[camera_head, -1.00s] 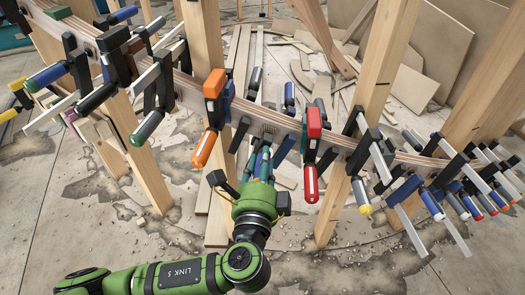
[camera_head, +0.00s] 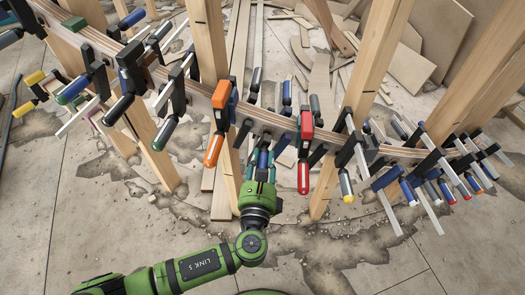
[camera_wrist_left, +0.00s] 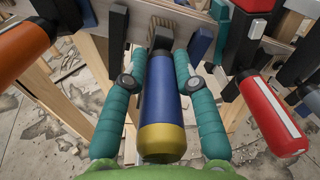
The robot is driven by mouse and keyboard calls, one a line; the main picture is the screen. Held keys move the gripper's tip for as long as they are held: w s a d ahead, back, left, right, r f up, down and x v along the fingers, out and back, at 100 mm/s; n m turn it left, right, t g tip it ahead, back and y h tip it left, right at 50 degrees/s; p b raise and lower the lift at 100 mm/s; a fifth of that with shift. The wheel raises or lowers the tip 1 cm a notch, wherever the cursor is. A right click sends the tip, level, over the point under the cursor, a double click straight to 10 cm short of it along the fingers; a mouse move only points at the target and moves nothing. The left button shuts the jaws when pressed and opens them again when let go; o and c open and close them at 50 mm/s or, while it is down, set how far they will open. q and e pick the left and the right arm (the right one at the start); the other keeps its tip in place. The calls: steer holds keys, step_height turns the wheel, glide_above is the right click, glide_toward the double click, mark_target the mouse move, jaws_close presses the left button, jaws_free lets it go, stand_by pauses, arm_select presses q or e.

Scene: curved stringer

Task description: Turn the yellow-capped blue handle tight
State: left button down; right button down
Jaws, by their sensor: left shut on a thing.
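The blue handle with a yellow end cap (camera_wrist_left: 163,105) fills the middle of the left wrist view. It points toward the wrist camera, and its far end meets a black clamp part under the wooden stringer. My left gripper (camera_wrist_left: 160,72) has one teal finger along each side of the handle and is shut on it. In the head view, my left gripper (camera_head: 262,160) reaches up to the underside of the curved stringer (camera_head: 265,118), between an orange clamp and a red clamp. There the handle is mostly hidden by the gripper. My right gripper is not in view.
The orange clamp (camera_head: 214,150) is close on the left, the red clamp (camera_head: 304,165) close on the right. Several other clamps line the stringer. Wooden posts (camera_head: 345,115) stand on both sides. Loose boards lie behind. The cracked floor in front is mostly open.

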arm_select(q)
steer(key=m+p, duration=0.2)
steer(key=r+m+p, duration=0.1)
steer(key=m+p, duration=0.1)
steer(key=shift+w, duration=0.15)
steer(key=m+p, duration=0.3)
steer(key=m, duration=0.2)
steer(key=m+p, duration=0.3)
steer(key=m, duration=0.2)
steer(key=shift+d, duration=0.2)
steer(key=shift+f+m+p, duration=0.15)
steer(key=shift+m+p, duration=0.9)
steer(key=shift+m, duration=1.15)
steer(key=shift+d, duration=0.1)
steer(key=c, duration=1)
jaws_free()
steer(key=shift+f, duration=0.2)
